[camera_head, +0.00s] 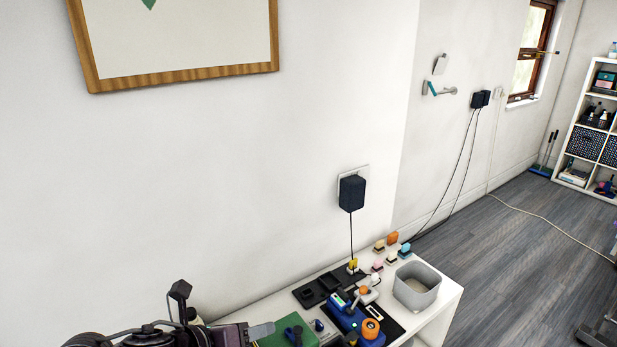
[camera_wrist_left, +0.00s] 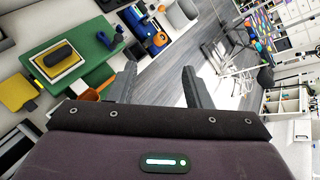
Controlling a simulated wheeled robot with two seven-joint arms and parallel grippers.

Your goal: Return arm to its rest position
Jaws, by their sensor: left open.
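My left gripper (camera_head: 262,331) is low in the head view, coming in from the left beside the white table (camera_head: 448,299). It is partly cut off by the bottom edge. In the left wrist view its two dark fingers (camera_wrist_left: 160,86) stand apart with nothing between them. They point out over the room, with grey floor visible beyond the gap. The green mat (camera_head: 290,330) lies just beside the gripper in the head view and also shows in the left wrist view (camera_wrist_left: 84,58). My right gripper is in neither view.
The table holds a grey bin (camera_head: 417,286), blue devices (camera_head: 345,312), black trays (camera_head: 318,289) and several small coloured blocks. A black adapter (camera_head: 351,193) is plugged into the wall above. A framed picture (camera_head: 180,72) hangs at upper left. The floor (camera_head: 520,240) at right is largely clear.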

